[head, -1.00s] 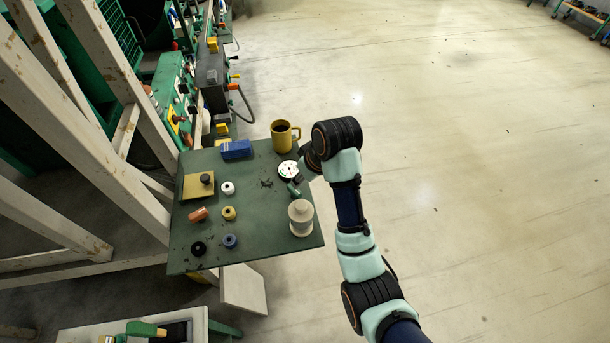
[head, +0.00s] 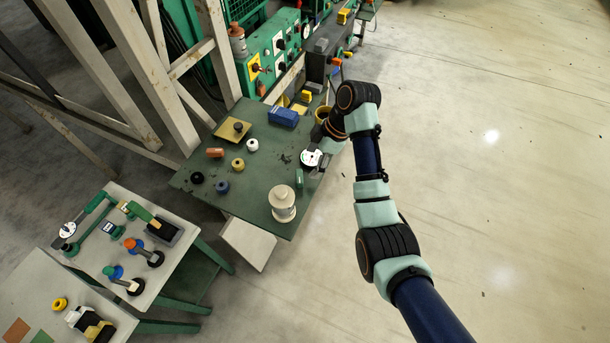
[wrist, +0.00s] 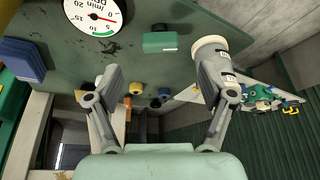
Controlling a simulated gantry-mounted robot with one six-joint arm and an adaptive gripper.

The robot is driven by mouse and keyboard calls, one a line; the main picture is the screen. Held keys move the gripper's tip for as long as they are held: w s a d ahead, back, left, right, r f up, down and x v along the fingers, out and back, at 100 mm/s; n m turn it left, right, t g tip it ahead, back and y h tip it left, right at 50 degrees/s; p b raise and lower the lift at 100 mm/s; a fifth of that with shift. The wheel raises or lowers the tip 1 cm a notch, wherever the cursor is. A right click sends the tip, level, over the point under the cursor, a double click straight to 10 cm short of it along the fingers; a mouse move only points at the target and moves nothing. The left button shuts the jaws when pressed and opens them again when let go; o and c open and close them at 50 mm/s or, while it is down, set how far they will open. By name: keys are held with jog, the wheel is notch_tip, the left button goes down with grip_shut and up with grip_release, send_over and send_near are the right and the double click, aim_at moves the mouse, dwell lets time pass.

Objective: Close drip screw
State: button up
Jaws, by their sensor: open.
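I cannot tell which part is the drip screw. My gripper (wrist: 158,75) is open and empty, low over the green table (head: 262,170); in the head view my arm partly hides it. A cream cylinder with a narrower top (head: 282,203) stands at the table's near right; in the wrist view it (wrist: 211,58) is beside my right finger, which overlaps it. A white round gauge (head: 311,158) lies close to my gripper, and shows at the top left of the wrist view (wrist: 94,13). A small green block with a dark end (wrist: 160,42) lies beyond the fingertips.
A blue block (head: 283,116), a yellow plate with a dark knob (head: 233,130) and several small caps lie on the table. A green machine (head: 281,48) stands at the back. White tables (head: 145,297) stand lower left.

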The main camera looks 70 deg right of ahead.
aim_at(300, 176)
jog(key=b+x, duration=0.6)
jog(key=shift+w+a+f+b, duration=0.1)
jog(key=shift+w+f+b, duration=0.1)
jog(key=shift+w+b, duration=0.15)
jog(key=shift+w+a+f, duration=0.2)
jog(key=shift+w+f, duration=0.1)
jog(key=shift+f, duration=0.35)
jog(key=shift+c, duration=0.3)
jog(key=shift+p, duration=0.35)
jog(key=c, duration=1.1)
